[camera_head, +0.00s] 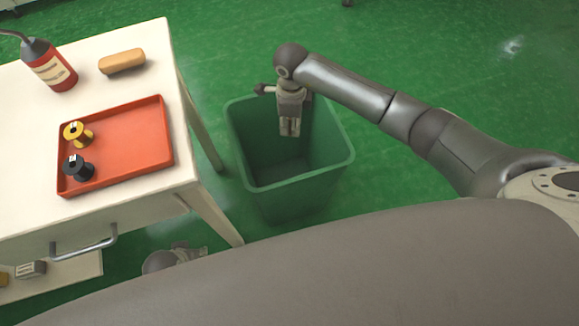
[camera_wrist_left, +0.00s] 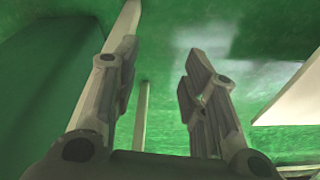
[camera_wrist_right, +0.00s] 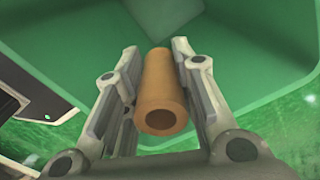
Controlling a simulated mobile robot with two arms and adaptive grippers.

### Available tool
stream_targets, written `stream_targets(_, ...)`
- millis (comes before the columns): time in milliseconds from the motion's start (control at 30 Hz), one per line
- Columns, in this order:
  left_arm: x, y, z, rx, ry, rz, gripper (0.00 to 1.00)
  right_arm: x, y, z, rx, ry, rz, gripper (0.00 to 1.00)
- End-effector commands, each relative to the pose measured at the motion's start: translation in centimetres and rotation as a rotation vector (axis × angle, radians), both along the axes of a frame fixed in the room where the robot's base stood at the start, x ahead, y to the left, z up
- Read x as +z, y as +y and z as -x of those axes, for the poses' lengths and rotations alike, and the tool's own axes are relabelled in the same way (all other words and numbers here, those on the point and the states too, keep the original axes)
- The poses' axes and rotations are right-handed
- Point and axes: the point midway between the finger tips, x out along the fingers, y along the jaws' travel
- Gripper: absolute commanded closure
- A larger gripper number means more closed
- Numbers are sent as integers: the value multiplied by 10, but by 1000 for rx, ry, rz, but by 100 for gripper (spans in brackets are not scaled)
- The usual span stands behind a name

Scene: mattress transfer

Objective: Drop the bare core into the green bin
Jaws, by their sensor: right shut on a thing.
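The bare core (camera_wrist_right: 160,90) is a tan-brown hollow tube between the fingers of my right gripper (camera_wrist_right: 156,58). In the right wrist view its open end faces the camera. My right gripper (camera_head: 289,130) is shut on it and points down over the green bin (camera_head: 347,158). In the head view I cannot make out the core. The bin is open at the top, and its inside fills much of the right wrist view (camera_wrist_right: 240,110). My left gripper (camera_wrist_left: 158,65) is open and empty, low beside the table; in the head view it is partly hidden.
A white table (camera_head: 120,40) stands left of the bin. On it are an orange-red tray (camera_head: 135,140) with a yellow spool (camera_head: 77,133) and a black spool (camera_head: 78,167), a tan roll-shaped object (camera_head: 122,62) and a red bottle (camera_head: 49,66). The green floor to the right is clear.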

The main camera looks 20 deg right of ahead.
Motion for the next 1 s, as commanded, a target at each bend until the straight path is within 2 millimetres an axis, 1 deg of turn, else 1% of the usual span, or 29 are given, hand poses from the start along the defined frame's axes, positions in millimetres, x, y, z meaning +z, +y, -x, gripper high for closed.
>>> stream_targets(33,5,0,-2,1,-7,1,60,-5,0,0,0,1,0,98)
stream_targets(333,48,0,-7,4,-29,1,60,-22,0,0,1,1,1,98)
stream_targets(600,84,1,-4,8,-47,2,60,-33,1,0,1,1,-1,98)
stream_targets(800,100,2,-1,9,-53,3,60,-38,0,0,2,0,0,98)
stream_targets(1000,105,2,-1,9,-56,2,60,-39,0,0,2,0,0,98)
